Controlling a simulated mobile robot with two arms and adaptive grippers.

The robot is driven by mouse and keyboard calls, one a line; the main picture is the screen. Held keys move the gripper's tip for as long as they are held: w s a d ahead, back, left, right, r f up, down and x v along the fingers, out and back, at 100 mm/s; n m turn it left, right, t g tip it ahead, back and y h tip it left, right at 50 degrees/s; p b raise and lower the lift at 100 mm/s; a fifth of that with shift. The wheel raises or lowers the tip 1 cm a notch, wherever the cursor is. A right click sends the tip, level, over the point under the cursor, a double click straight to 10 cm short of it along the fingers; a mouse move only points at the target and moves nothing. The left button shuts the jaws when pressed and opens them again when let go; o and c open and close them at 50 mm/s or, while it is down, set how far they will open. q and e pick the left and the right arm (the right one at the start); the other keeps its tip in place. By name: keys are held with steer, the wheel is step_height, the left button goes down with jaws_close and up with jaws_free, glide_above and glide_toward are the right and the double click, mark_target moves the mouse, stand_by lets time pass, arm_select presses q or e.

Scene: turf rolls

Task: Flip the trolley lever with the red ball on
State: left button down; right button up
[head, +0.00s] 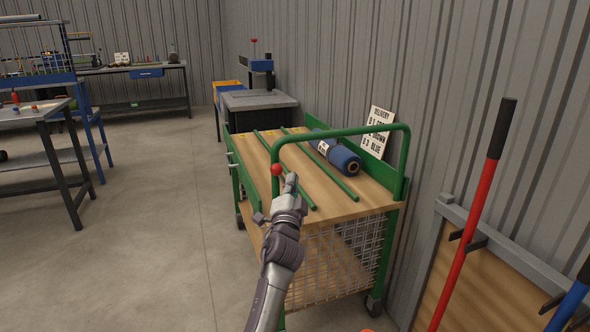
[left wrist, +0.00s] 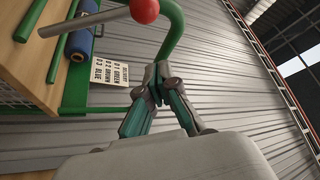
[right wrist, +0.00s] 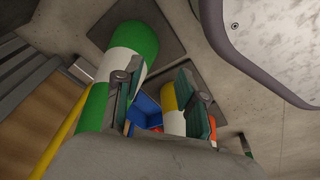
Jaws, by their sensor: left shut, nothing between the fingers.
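The green trolley (head: 404,188) stands by the wall with a wooden top and a tube handle arching over its near end. The red ball (head: 277,170) shows at the handle's left side. In the left wrist view the red ball (left wrist: 145,10) sits on the end of a grey lever rod (left wrist: 85,22), beside the green tube. My left gripper (head: 290,183) is shut and empty, just right of and below the ball in the head view. Its fingertips (left wrist: 158,84) show apart from the ball in the left wrist view. My right gripper (right wrist: 160,88) is open and empty, outside the head view.
A blue roll (head: 335,152) and green bars lie on the trolley top, with a delivery sign (head: 378,132) behind. Red-handled and blue-handled tools stand at right. Green-and-white (right wrist: 125,60) and yellow-and-white cylinders show near my right gripper.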

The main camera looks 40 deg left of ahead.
arm_select(q)
steer(key=shift+d+v, duration=0.2)
steer(key=shift+v, duration=0.9)
steer(key=shift+w, duration=0.25)
